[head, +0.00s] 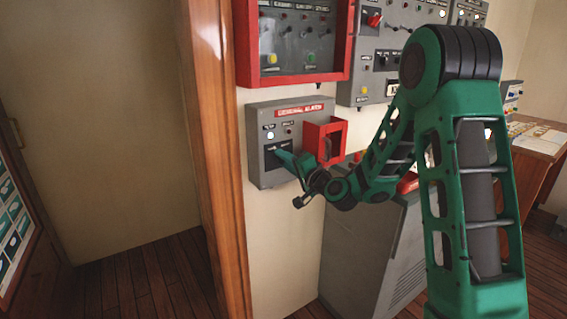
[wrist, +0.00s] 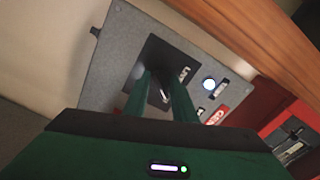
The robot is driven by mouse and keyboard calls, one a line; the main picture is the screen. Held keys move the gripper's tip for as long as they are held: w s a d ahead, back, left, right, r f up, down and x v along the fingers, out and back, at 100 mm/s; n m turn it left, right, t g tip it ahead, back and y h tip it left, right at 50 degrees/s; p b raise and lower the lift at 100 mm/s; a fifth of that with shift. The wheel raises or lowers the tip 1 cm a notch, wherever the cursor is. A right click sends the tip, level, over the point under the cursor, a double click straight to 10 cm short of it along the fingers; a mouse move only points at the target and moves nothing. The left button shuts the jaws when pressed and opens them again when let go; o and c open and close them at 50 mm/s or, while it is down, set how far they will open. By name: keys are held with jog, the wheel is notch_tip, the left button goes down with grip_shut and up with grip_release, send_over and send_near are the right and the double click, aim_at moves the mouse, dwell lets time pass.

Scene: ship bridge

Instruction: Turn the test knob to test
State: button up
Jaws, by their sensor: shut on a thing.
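The grey general alarm box (head: 260,175) hangs on the wall, with a red label along its top. Its black plate (head: 272,150) carries the knob; the plate also shows in the wrist view (wrist: 172,57). My gripper (head: 281,155) reaches the plate from the right. In the wrist view my gripper (wrist: 164,84) has its two green fingers on either side of the test knob (wrist: 165,96), shut on it. The fingers hide most of the knob, and I cannot tell which marking it points to.
A red cover (head: 311,141) stands out from the box's right side, close to my arm. A red-framed panel (head: 298,78) and grey switch panels hang above. A wooden post (head: 222,150) stands left of the box. A grey cabinet (head: 365,255) stands below my arm.

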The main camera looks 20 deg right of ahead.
jog(key=shift+s+f+m, duration=0.1)
jog(key=shift+f+m, duration=0.15)
jog(key=shift+m, duration=0.05)
jog(key=o, duration=1)
jog(key=shift+r, duration=0.15)
jog(key=shift+o, duration=0.2)
jog(key=v, duration=1)
jog(key=shift+s, duration=0.25)
jog(key=shift+d, duration=0.1)
